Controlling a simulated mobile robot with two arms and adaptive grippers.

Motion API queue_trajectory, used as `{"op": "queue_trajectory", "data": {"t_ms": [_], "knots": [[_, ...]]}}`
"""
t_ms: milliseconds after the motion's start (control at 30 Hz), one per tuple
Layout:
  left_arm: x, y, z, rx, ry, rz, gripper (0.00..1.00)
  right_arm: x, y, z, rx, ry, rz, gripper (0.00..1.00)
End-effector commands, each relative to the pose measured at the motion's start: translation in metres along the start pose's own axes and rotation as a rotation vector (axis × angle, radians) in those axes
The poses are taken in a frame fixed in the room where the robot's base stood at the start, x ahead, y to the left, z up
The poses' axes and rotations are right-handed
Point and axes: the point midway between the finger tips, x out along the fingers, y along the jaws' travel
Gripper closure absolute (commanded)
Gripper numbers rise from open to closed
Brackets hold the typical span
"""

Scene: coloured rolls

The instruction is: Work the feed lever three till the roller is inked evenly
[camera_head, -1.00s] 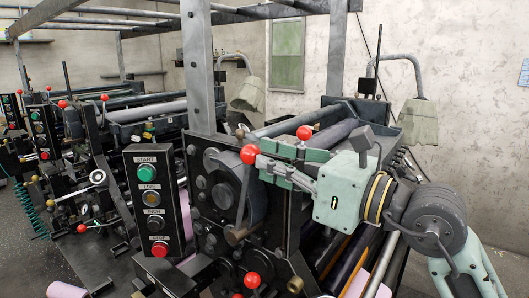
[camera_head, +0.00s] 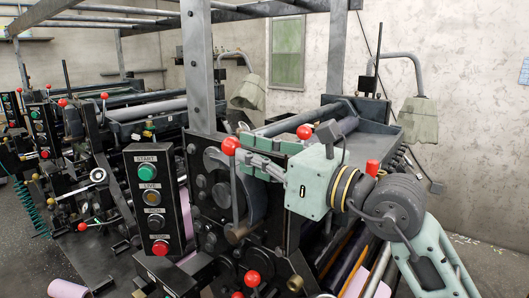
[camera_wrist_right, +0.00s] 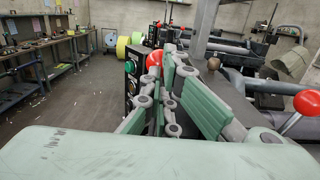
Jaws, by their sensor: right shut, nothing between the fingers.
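My right gripper (camera_head: 247,157) reaches in from the right, its fingertips close behind a red ball knob (camera_head: 231,146). The knob tops a lever (camera_head: 237,195) on the front of the near press. The gripper is shut with nothing between its fingers. In the right wrist view its green-padded fingers (camera_wrist_right: 160,82) point at the red knob (camera_wrist_right: 154,73); I cannot tell whether they touch it. No lever number is readable. A grey roller (camera_head: 346,126) lies along the press top; its ink coat cannot be judged. My left gripper is not in view.
Another red knob (camera_head: 304,132) stands just behind the gripper, and one more (camera_head: 252,278) sits lower on the press. A button panel (camera_head: 152,200) stands left of the lever. A steel post (camera_head: 197,70) rises behind. Open floor shows in the right wrist view (camera_wrist_right: 75,95).

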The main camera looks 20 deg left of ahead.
Motion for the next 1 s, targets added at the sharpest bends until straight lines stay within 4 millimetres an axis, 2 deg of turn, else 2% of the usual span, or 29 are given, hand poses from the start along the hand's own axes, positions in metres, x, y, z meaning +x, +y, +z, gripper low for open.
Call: {"op": "queue_trajectory", "data": {"t_ms": [833,1000], "knots": [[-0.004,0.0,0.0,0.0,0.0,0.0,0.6,0.039,0.001,0.0,0.001,0.0,0.001,1.0],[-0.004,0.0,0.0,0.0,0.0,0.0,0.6,0.039,0.0,0.0,0.0,0.0,0.0,1.0]]}}
